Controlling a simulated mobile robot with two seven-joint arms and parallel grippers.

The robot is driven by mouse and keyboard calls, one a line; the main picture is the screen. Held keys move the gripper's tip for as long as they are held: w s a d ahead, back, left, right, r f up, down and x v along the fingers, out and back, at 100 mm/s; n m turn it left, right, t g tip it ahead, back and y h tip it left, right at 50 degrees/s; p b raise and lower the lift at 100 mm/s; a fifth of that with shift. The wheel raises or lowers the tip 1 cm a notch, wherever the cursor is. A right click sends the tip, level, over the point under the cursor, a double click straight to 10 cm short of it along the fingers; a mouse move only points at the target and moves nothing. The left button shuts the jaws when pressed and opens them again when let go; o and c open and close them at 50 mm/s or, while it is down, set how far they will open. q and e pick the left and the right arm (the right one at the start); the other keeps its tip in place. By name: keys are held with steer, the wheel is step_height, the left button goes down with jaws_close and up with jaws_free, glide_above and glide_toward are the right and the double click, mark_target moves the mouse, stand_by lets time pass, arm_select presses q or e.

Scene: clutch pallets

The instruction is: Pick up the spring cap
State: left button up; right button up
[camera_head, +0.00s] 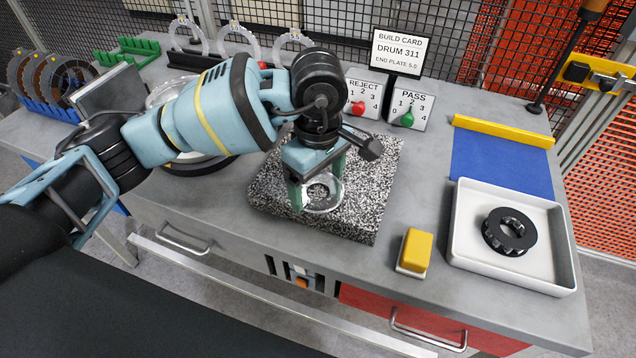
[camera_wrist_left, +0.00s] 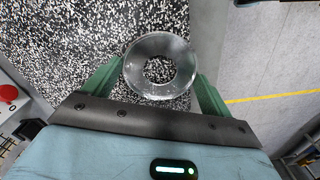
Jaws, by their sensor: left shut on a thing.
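The spring cap (camera_head: 326,208) is a shiny silver ring with a round hole in its middle. My left gripper (camera_head: 318,188) is over the speckled granite slab (camera_head: 368,200) and shut on the cap, one green finger on each side. In the left wrist view the cap (camera_wrist_left: 160,44) sits between the fingertips, and the slab shows through its hole. I cannot tell whether the cap touches the slab or is just above it. My right gripper is not in view.
A white tray (camera_head: 462,222) with a black toothed ring (camera_head: 509,232) is at right. A yellow block (camera_head: 415,249) stands near the front edge. REJECT and PASS dials (camera_head: 409,106) and the build card (camera_head: 398,52) stand behind the slab. A blue mat (camera_head: 500,165) lies at back right.

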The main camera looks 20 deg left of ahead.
arm_select(q)
steer(key=r, duration=0.1)
steer(key=s+r, duration=0.1)
steer(key=r, duration=0.1)
steer(key=shift+d, duration=0.2)
steer(key=s+d+r, duration=0.1)
steer(key=s+d, duration=0.2)
steer(key=s, duration=1.1)
steer(key=shift+s+d+r+b, duration=0.15)
steer(key=shift+s+r+b, duration=0.1)
steer(key=shift+s+b, duration=0.15)
steer(key=shift+w, duration=0.1)
